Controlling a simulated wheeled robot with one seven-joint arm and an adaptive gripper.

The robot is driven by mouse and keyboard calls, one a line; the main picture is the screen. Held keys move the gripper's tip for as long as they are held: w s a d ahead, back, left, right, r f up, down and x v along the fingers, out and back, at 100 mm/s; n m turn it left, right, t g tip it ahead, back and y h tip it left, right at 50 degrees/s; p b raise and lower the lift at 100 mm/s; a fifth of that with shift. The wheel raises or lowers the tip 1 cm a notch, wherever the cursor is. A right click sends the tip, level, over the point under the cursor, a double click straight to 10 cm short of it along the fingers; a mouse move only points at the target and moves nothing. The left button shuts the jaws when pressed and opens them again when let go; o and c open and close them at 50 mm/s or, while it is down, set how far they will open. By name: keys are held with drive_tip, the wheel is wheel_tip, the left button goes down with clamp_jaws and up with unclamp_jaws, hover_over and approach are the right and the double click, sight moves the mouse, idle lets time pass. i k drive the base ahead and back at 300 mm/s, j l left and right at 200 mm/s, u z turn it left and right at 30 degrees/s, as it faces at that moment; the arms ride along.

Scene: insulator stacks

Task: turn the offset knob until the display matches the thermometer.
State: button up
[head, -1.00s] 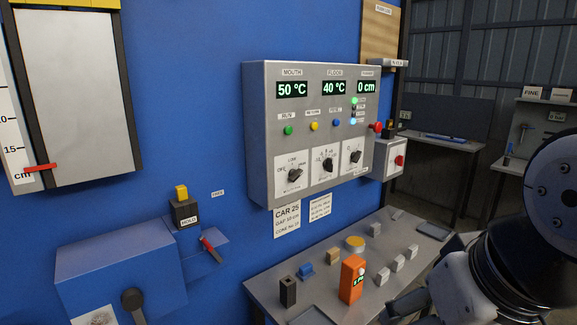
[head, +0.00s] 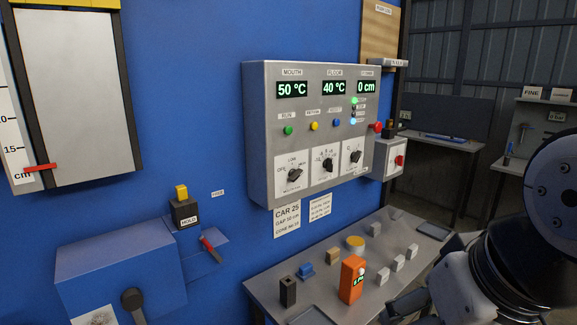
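A grey control panel (head: 257,140) on the blue wall has green displays reading 50 °C (head: 291,89), 40 °C (head: 334,88) and 0 cm (head: 367,87). Below are three dark knobs on white dials: left (head: 294,175), middle (head: 328,165) and right (head: 355,157). An orange instrument (head: 351,281) stands upright on the bench, with a pale round part and a small lit display too small to read. I cannot tell which part is the offset knob or the thermometer. My gripper (head: 398,305) is partly in view at the lower right, beyond the orange instrument; its fingers are unclear.
The grey bench (head: 270,283) holds a black block (head: 288,291), a blue piece (head: 305,271), a yellow-topped disc (head: 355,243) and several small grey blocks. A blue box with a dark knob (head: 132,298) and a red lever (head: 210,248) are at left. My arm fills the right edge.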

sight(328, 163)
drive_tip(key=u, duration=1.7)
drive_tip(key=z, duration=1.5)
drive_tip(key=i+l+u, duration=0.1)
drive_tip(key=i, duration=0.3)
drive_tip(key=i+l+u, duration=0.15)
drive_tip(key=i, duration=0.3)
